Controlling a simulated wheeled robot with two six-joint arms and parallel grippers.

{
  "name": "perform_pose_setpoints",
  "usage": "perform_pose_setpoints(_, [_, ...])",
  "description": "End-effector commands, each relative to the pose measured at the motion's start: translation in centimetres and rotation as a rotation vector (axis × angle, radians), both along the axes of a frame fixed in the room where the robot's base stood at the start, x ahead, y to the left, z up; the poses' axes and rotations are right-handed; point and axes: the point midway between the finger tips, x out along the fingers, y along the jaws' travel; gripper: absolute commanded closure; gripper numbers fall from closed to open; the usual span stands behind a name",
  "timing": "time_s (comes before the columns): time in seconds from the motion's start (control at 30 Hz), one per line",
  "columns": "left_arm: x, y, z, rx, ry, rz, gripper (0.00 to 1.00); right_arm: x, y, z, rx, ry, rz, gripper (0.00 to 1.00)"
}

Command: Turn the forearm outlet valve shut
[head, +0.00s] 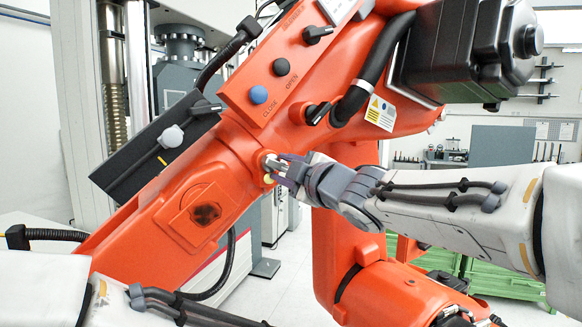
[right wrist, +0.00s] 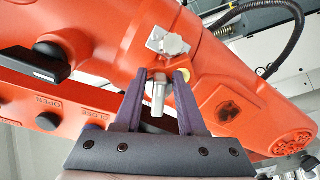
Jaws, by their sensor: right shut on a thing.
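The forearm outlet valve (head: 272,164) is a small metal fitting on the side of the big orange robot's forearm (head: 165,190). A yellow spot shows beside it. My right gripper (head: 284,169) reaches it from the right in the head view, and its fingers hide part of the valve. In the right wrist view my purple-grey fingers (right wrist: 165,80) stand on both sides of the valve's metal handle (right wrist: 157,97), shut on it. The handle points toward the gripper's palm. A squarish metal block (right wrist: 168,38) shows just beyond. My left gripper is out of the picture.
A black plate with a grey knob (head: 171,137) juts out at the left. Black hoses (head: 375,70) run close by.

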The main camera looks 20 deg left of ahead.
Motion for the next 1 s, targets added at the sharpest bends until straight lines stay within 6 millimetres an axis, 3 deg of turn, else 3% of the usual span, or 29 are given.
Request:
perform_pose_setpoints(0.43, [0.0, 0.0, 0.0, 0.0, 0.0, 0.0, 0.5, -0.1, 0.1, -0.1, 0.003, 0.006, 0.003, 1.0])
perform_pose_setpoints(0.47, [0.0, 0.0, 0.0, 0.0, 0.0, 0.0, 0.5, -0.1, 0.1, -0.1, 0.003, 0.006, 0.003, 0.5])
perform_pose_setpoints(0.83, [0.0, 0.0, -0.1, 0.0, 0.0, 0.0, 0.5, -0.2, -0.2, 0.0, 0.004, 0.004, 0.001, 0.5])
perform_pose_setpoints(1.0, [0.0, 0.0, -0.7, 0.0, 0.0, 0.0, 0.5, -1.8, -2.0, -0.1, 0.005, 0.003, -0.001, 0.5])
